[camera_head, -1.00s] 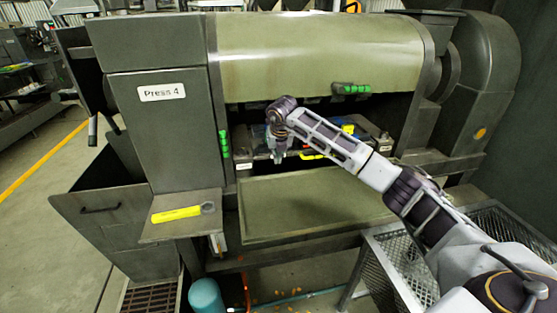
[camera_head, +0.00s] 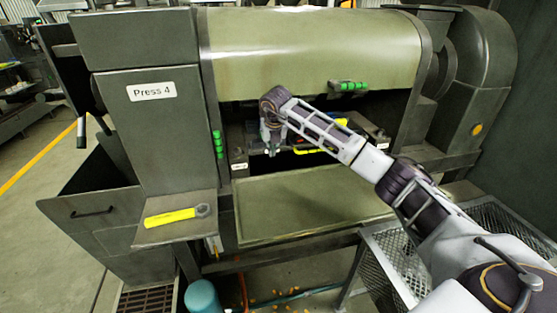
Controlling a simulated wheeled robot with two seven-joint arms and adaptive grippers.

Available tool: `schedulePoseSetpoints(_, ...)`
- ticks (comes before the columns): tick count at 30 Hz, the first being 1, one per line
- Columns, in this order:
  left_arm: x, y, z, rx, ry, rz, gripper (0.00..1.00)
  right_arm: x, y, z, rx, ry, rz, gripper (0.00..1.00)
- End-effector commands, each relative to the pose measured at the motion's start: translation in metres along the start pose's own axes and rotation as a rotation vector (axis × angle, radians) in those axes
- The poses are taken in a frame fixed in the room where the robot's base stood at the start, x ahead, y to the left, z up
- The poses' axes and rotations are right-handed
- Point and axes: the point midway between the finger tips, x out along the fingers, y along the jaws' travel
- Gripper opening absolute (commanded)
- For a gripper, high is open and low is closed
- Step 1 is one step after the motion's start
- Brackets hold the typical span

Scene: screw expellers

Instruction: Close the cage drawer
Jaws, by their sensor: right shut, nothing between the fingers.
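The cage drawer (camera_head: 240,168) appears to be the dark unit in the press opening, between the upper cream cover and the lower cream panel. White labels mark its two ends, and yellow parts (camera_head: 308,151) show along it. My right arm crosses in front and hides much of it, so I cannot tell how far out it sits. My right gripper (camera_head: 271,152) points down at the left part of the drawer, shut and empty. I cannot tell whether it touches the drawer. My left gripper is not in view.
The press body (camera_head: 140,140) carries a "Press 4" label. Green handles (camera_head: 218,145) sit beside the opening and on the cover (camera_head: 347,86). A yellow tool (camera_head: 170,217) lies on the side shelf. A mesh stand (camera_head: 385,262) and a teal cylinder (camera_head: 203,299) are in front.

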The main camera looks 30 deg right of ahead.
Motion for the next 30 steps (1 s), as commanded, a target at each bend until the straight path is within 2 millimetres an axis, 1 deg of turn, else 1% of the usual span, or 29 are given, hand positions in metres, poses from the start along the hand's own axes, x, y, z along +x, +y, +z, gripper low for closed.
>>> schedulePoseSetpoints(1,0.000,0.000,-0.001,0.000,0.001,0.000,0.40,-0.007,0.000,0.001,-0.001,-0.003,0.001,0.00)
schedulePoseSetpoints(7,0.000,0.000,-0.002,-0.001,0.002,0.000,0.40,-0.036,0.000,0.000,-0.001,-0.004,0.000,0.00)
schedulePoseSetpoints(30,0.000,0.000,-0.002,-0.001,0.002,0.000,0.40,-0.059,0.000,-0.062,-0.002,-0.002,-0.001,0.00)
